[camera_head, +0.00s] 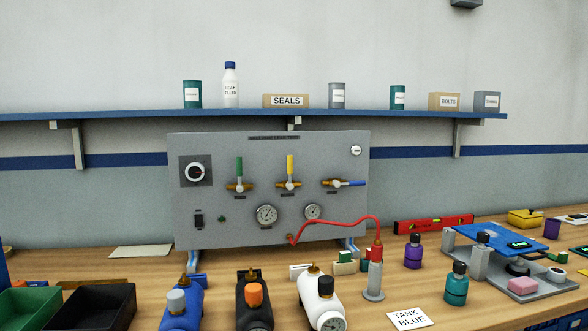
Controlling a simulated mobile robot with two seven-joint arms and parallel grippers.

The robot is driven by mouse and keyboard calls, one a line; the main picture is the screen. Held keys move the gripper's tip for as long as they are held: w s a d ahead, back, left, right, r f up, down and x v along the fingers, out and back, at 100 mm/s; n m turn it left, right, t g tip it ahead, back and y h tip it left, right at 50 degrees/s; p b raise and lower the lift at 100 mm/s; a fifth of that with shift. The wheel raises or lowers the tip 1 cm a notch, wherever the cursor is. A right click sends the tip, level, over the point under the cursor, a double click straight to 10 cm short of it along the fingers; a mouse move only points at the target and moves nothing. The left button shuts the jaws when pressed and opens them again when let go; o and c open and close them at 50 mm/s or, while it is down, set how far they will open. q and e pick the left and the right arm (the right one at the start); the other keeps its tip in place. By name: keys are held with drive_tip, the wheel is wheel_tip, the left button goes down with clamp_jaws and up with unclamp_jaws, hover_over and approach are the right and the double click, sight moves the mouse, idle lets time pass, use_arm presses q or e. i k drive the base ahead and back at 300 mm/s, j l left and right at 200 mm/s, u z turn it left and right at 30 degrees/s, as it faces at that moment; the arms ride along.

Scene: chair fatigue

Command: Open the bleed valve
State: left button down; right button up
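A grey upright test panel (240,222) stands at the back of the bench. It carries a valve with an upright green handle (239,167), a valve with an upright yellow handle (290,165), and a valve with a blue handle (352,183) lying level and pointing right. The small labels under the valves are too small to read, so I cannot tell which is the bleed valve. The panel also holds a round knob (195,173), a black switch (198,219) and two gauges (266,215) (312,212). Neither of my grippers is in view.
A red hose (335,222) arches from the panel to a grey-and-red fitting (375,273).

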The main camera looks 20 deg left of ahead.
sight(289, 160)
drive_tip(key=l, duration=0.75)
drive_tip(key=i+l, duration=0.15)
drive_tip(key=l, duration=0.6)
